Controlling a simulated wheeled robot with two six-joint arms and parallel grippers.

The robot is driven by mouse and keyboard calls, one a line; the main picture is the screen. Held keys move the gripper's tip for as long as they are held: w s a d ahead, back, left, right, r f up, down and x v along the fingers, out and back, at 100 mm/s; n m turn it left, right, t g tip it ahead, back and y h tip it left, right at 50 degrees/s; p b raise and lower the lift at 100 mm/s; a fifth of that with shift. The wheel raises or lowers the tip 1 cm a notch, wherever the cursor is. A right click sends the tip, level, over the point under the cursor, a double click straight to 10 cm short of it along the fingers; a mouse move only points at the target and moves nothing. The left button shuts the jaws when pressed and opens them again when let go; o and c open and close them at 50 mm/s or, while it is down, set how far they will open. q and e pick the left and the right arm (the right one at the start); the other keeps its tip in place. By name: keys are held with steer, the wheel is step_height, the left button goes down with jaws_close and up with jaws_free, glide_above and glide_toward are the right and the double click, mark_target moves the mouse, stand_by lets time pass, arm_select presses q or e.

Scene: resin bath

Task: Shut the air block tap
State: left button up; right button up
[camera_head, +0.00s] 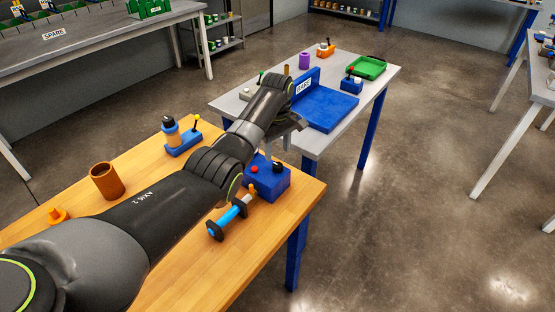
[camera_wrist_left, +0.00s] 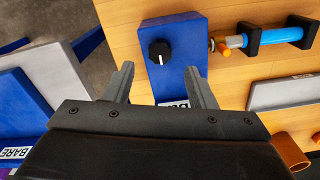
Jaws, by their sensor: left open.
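A blue box (camera_head: 272,183) with a red button and a black knob stands at the right end of the wooden table. In the left wrist view this blue box (camera_wrist_left: 183,75) lies beyond my fingers, its black knob (camera_wrist_left: 160,52) facing the camera. A blue cylinder on black supports (camera_head: 228,216) lies beside it, with a small orange fitting (camera_wrist_left: 224,47) at its end. I cannot tell which fitting is the air block tap. My left gripper (camera_head: 287,138) is open and empty, above the gap between the tables; its fingers (camera_wrist_left: 161,88) are apart. My right gripper is not in view.
A blue block with a yellow-tipped lever (camera_head: 184,143) and a brown cup (camera_head: 107,182) stand on the wooden table.

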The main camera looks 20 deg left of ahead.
mark_target(277, 165)
arm_select(q)
step_height(277, 165, down, 6)
steer(key=shift+r, duration=0.15)
steer(key=shift+c, duration=0.2)
steer(key=c, duration=0.9)
